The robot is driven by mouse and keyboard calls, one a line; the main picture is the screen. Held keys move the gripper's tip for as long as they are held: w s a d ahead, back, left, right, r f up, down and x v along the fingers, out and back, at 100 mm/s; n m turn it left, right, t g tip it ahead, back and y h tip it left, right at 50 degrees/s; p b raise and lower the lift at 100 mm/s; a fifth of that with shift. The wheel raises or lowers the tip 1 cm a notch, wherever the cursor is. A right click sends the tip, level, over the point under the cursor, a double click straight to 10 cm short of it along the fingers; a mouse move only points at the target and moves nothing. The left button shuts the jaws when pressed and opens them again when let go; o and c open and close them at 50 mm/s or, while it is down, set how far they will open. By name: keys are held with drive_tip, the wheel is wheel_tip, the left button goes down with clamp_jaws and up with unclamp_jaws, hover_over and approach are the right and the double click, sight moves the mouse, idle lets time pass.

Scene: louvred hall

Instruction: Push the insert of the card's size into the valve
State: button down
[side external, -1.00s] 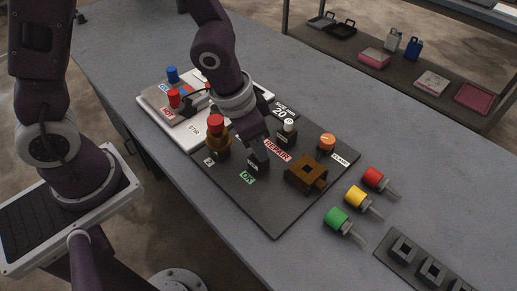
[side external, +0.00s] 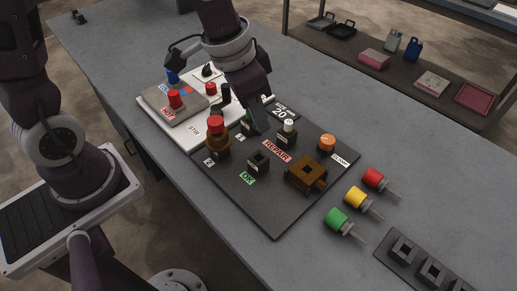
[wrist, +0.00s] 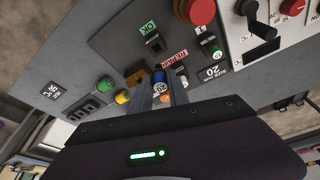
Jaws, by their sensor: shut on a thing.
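My gripper (side external: 258,122) is over the far-left part of the black board. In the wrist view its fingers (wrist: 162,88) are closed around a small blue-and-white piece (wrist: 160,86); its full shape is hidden. A black card (side external: 283,110) reading 20 lies at the board's far edge. A brown block with an opening (side external: 305,173), perhaps the valve, sits at the board's right. Red (side external: 374,177), yellow (side external: 355,196) and green (side external: 338,220) capped pieces with stems lie on the table, right of the board.
A brass fitting with a red knob (side external: 216,139) stands at the board's left. A white-topped post (side external: 288,131) and an orange knob (side external: 327,142) stand nearby. A black socket (side external: 258,160) sits by the OK label. A slotted rack (side external: 432,268) is at lower right.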

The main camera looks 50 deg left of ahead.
drive_tip(key=w+d+f+m+g+h, duration=0.1)
drive_tip(key=w+d+m, duration=0.5)
drive_tip(key=d, duration=0.3)
hover_over(308, 158)
drive_tip(key=s+d, duration=0.2)
drive_tip(key=s, duration=0.1)
drive_tip(key=f, duration=0.5)
drive_tip(key=shift+w+a+f, duration=0.15)
drive_tip(key=shift+a+f, duration=0.1)
drive_tip(key=shift+f, duration=0.8)
drive_tip(key=shift+f, duration=0.9)
drive_tip(key=c, duration=1.2)
unclamp_jaws()
